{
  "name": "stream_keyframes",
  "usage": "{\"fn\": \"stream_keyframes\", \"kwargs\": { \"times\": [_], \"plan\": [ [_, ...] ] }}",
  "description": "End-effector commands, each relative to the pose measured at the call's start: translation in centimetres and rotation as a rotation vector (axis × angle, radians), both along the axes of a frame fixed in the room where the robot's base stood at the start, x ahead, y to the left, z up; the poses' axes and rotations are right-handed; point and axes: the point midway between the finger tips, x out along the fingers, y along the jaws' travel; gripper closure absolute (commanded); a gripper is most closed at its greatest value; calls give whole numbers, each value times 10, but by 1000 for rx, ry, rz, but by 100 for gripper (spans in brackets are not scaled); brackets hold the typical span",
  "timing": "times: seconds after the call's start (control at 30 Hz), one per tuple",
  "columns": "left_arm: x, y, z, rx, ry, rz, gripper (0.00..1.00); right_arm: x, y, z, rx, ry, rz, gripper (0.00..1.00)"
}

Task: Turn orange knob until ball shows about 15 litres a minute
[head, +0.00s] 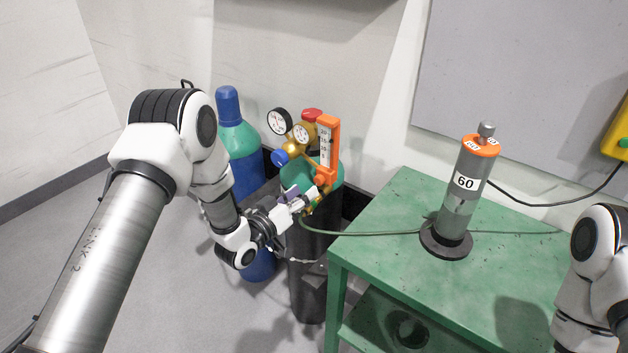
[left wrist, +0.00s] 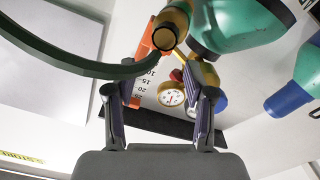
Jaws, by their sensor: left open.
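The flowmeter (head: 328,145) has an orange frame and a scaled tube, and stands upright on the regulator above the dark cylinder. The orange knob (head: 321,180) seems to be the small part at its foot. My left gripper (head: 305,198) is open just below and left of it, close to the brass outlet; I cannot tell whether it touches. In the left wrist view the open left gripper (left wrist: 160,95) has the flowmeter (left wrist: 146,90) beyond its fingers, with scale numbers showing. The ball is too small to make out. My right gripper is out of view.
A green hose (head: 375,233) runs from the outlet across the green table (head: 385,255) to a grey post marked 60 (head: 459,200). A blue cylinder with a green shoulder (head: 238,140) stands behind my left arm. Gauges (head: 279,121) and a blue knob (head: 281,158) sit left of the flowmeter.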

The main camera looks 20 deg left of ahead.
Motion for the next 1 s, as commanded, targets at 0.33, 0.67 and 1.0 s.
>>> {"fn": "stream_keyframes", "kwargs": {
  "times": [0.33,0.67,1.0],
  "plan": [
    [48,-18,-1,2,3,0,47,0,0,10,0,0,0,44],
    [49,-18,-1,2,5,1,86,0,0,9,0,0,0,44],
    [49,-18,-2,11,0,2,100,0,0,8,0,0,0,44]
  ]
}}
